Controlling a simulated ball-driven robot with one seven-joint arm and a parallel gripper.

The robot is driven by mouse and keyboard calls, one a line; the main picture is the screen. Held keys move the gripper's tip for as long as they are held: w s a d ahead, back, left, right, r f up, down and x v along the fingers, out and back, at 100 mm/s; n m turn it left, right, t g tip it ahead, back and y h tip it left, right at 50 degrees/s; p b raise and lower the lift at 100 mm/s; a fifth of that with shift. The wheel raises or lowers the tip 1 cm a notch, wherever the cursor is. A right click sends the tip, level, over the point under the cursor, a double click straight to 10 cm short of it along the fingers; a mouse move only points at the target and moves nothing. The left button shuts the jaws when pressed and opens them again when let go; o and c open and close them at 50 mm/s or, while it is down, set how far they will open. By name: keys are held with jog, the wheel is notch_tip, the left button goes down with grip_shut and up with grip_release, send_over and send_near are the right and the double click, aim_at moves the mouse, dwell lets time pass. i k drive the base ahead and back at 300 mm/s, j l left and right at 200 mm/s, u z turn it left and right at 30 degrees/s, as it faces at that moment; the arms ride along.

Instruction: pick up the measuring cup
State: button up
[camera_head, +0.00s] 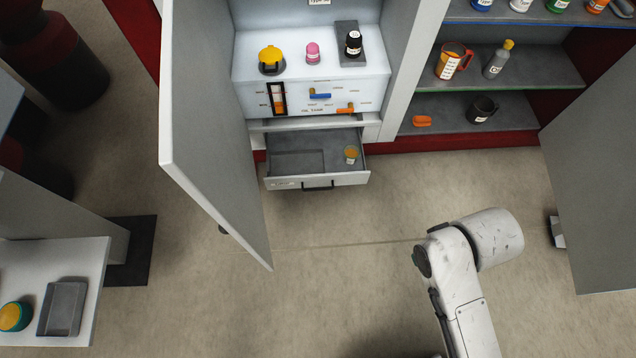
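A clear cup with a red handle, orange contents and a white marked label (449,63) stands upright on the middle shelf of the right cabinet. It looks like the measuring cup. A smaller cup with yellowish contents (351,155) stands in the open drawer, and I cannot tell whether it is also a measuring cup. My white arm shows at lower right, over the floor and apart from both cups. My gripper is not visible.
A grey bottle (495,62) stands right of the handled cup. A dark mug (482,109) and an orange object (422,121) are on the shelf below. Open cabinet doors (212,120) (595,180) flank the clear floor. The drawer (318,182) juts out.

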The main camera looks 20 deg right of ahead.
aim_at(351, 152)
jog(key=i+l+u, duration=0.2)
jog(key=i+l, duration=0.2)
jog(key=i+l+u, duration=0.2)
jog(key=i+l, duration=0.2)
jog(key=l, duration=0.15)
jog(key=i+l+u, duration=0.25)
jog(key=l, duration=0.3)
jog(key=i+j, duration=0.05)
jog(key=i, duration=0.05)
